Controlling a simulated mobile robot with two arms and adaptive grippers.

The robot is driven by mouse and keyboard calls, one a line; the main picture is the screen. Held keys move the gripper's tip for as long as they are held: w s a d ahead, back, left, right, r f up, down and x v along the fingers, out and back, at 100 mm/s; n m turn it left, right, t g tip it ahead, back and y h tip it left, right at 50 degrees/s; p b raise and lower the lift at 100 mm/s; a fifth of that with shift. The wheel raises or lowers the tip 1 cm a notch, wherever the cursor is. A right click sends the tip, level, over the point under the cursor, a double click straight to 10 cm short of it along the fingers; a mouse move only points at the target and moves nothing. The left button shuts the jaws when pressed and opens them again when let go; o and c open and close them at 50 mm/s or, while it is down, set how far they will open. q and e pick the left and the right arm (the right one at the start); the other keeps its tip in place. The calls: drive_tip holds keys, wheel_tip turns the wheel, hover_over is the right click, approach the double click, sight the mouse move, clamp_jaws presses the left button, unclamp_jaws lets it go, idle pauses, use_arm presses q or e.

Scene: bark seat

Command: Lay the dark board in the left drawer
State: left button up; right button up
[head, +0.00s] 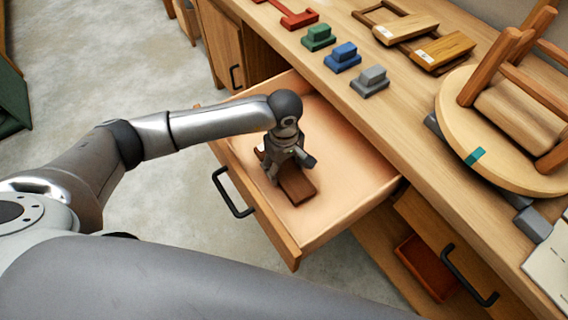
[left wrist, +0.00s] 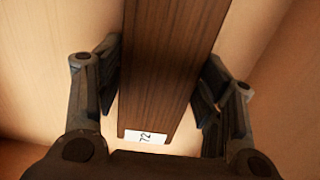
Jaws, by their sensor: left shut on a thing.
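The dark board (head: 298,187) is a brown wooden piece inside the open left drawer (head: 348,168), low over or on its floor; I cannot tell whether it rests there. My left gripper (head: 288,168) reaches down into the drawer and is shut on the dark board. In the left wrist view the board (left wrist: 168,60) runs lengthwise between the two fingers (left wrist: 160,78), with a white label marked 72 at its near end. The gripper hides part of the board in the head view. My right gripper is not in view.
The drawer's front has a black handle (head: 232,194). On the bench above stand green (head: 318,38), blue (head: 343,57) and grey (head: 370,81) blocks, and an upturned stool (head: 470,135). Another drawer (head: 440,240) is at the right. Drawer floor around the board is clear.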

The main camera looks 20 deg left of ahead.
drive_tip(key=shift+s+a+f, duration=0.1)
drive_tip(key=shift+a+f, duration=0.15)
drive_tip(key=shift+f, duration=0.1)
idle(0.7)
use_arm(q)
drive_tip(key=shift+a+f+b, duration=0.1)
drive_tip(key=shift+f+b, duration=0.35)
drive_tip(key=shift+b, duration=0.3)
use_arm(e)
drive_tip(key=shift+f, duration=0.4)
use_arm(q)
drive_tip(key=o, duration=1.2)
drive_tip(key=shift+s, duration=0.1)
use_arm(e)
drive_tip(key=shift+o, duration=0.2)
use_arm(q)
drive_tip(key=o, duration=0.3)
drive_tip(key=shift+r, duration=0.1)
drive_tip(key=shift+r+p, duration=0.75)
drive_tip(key=shift+r, duration=0.35)
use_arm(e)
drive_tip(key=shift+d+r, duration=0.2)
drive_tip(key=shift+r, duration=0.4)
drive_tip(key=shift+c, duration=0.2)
use_arm(q)
drive_tip(key=shift+r+p, duration=1.15)
drive_tip(key=shift+r, duration=1.2)
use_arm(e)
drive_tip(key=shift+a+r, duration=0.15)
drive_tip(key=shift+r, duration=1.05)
